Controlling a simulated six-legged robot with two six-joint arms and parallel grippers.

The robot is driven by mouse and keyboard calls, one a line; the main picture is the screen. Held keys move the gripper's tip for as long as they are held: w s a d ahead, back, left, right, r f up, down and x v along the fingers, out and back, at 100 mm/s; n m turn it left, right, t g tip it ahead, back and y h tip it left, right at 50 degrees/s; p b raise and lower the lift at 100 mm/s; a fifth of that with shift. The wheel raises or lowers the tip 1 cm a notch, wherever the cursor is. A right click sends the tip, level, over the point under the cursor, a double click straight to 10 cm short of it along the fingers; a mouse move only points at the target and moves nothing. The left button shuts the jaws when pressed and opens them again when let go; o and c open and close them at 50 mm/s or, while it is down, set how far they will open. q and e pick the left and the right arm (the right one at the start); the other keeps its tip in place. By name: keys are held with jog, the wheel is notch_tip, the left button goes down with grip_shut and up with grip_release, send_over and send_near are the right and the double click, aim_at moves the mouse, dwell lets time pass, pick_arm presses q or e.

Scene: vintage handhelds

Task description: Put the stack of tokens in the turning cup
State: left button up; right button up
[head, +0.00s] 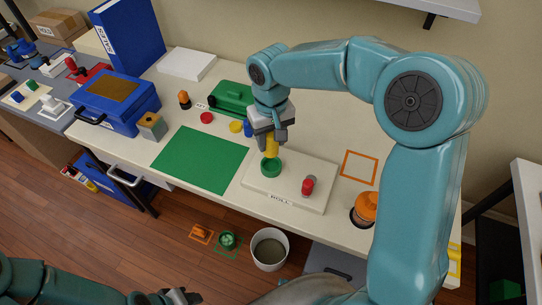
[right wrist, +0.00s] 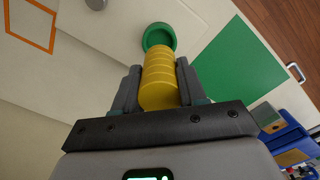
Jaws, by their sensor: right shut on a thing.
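The yellow stack of tokens (head: 271,147) is held upright between the fingers of my right gripper (head: 270,137). The right wrist view also shows the ribbed yellow stack (right wrist: 160,78) between the two fingers. The green turning cup (head: 270,168) sits on a white board (head: 290,200) marked "ROLL". The stack's lower end is over or just at the cup; whether it has entered the cup is hard to tell. In the right wrist view the cup (right wrist: 158,37) shows just beyond the stack's end. My left gripper (head: 175,297) is at the bottom edge, far from the table; its fingers are unclear.
A red knob (head: 308,186) stands on the board, right of the cup. A green mat (head: 201,160) lies to the left. A green case (head: 232,97), a red disc (head: 206,118) and a yellow disc (head: 236,127) are behind. An orange-topped jar (head: 365,206) is at right.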

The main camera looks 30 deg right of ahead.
notch_tip(320, 180, down, 7)
jog(key=shift+f, duration=0.2)
jog(key=shift+r, duration=0.1)
jog(key=shift+f, duration=0.25)
jog(key=o, duration=1.1)
jog(key=shift+r, duration=0.1)
notch_tip(320, 180, up, 12)
jog(key=shift+r, duration=0.2)
